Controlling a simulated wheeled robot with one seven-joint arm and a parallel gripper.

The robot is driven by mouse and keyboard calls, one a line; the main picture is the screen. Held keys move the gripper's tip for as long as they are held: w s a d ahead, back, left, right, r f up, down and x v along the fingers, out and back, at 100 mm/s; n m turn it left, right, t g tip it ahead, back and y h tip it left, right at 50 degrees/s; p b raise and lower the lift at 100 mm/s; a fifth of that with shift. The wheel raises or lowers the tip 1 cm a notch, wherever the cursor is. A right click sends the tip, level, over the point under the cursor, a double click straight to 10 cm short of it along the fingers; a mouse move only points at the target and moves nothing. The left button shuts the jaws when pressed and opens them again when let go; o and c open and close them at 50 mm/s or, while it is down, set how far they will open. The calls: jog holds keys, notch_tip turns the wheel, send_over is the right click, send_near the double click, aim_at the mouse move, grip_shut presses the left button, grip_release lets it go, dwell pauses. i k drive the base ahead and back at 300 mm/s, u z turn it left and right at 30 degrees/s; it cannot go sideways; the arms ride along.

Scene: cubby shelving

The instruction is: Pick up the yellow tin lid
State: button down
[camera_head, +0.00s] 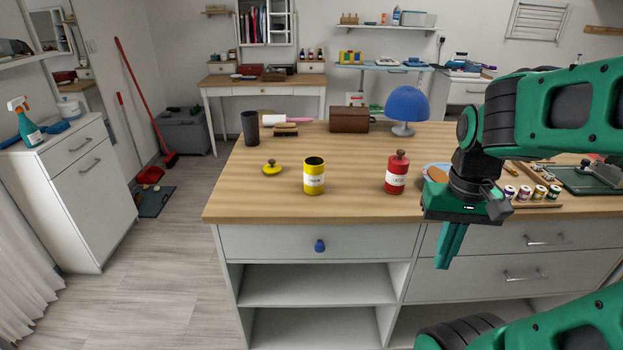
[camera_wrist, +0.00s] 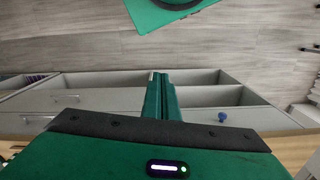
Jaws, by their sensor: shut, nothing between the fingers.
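The yellow tin lid (camera_head: 272,168), with a dark knob on top, lies on the wooden counter (camera_head: 345,205) toward its left side. The open yellow tin (camera_head: 314,177) stands upright just to the right of the lid, apart from it. A red tin (camera_head: 396,174) with its lid on stands further right. My gripper (camera_head: 446,262) is shut and empty, pointing down in front of the counter's front edge, well to the right of the lid. In the wrist view my shut fingers (camera_wrist: 160,97) show against the cabinet front; the lid is not visible there.
A dark cup (camera_head: 250,128), a brush, a wooden box (camera_head: 349,119) and a blue lamp (camera_head: 407,105) stand behind the tins. Small labelled jars (camera_head: 525,193) and a plate are at right. The counter in front of the lid is clear. A blue drawer knob (camera_head: 320,246) sticks out below.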

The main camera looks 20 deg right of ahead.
aim_at(271, 169)
jog(key=u, duration=2.45)
jog(key=i, duration=0.8)
jog(key=z, duration=2.25)
jog(key=i, duration=0.5)
jog(key=z, duration=0.15)
